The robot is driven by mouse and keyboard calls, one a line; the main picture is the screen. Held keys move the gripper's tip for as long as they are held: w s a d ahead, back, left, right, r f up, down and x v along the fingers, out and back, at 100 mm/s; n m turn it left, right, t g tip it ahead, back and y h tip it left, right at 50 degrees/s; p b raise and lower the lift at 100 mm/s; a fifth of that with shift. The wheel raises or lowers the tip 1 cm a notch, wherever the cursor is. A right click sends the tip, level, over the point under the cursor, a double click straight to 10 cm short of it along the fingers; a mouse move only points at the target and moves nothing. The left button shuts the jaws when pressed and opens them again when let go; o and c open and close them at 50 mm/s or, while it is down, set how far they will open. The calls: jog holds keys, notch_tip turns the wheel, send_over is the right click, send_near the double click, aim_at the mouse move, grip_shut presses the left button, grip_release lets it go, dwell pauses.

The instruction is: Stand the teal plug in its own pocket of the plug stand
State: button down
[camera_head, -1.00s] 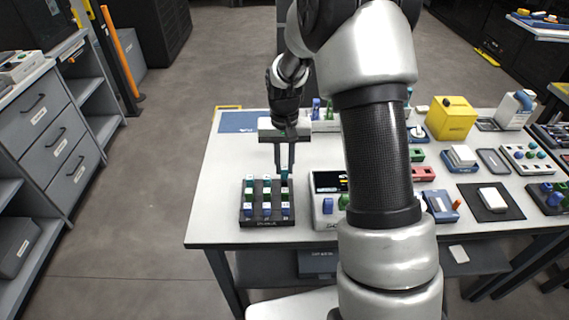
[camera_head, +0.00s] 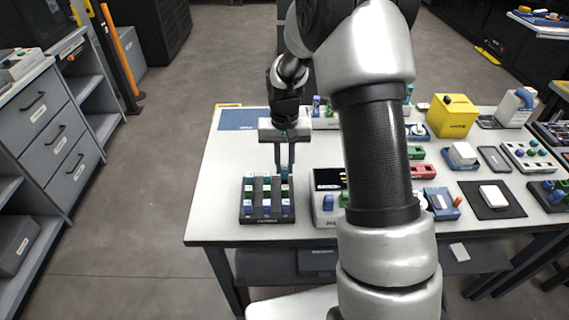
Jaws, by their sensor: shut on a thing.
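The plug stand (camera_head: 267,216) is a dark block near the left front of the white table. It holds several small plugs with teal, green and blue parts in rows. My gripper (camera_head: 284,170) points down over the stand's back right corner. Its fingers are shut on the teal plug (camera_head: 284,172), a small teal piece at the fingertips. The plug is upright at the back right pocket. I cannot tell whether its lower end is seated in the pocket, as it is too small to see.
A white device (camera_head: 326,211) with a dark screen stands just right of the stand, partly behind my arm. A blue mat (camera_head: 238,120) lies at the table's back left. A yellow box (camera_head: 452,117) and several trays fill the right side. The table left of the stand is clear.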

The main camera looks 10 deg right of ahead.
jog(key=shift+f+b, duration=0.8)
jog(key=shift+f, duration=0.5)
dwell(1.0)
jog(key=c, duration=1.6)
grip_release()
jog(key=shift+r, duration=0.1)
jog(key=shift+r+p, duration=2.1)
jog(key=shift+r, duration=0.8)
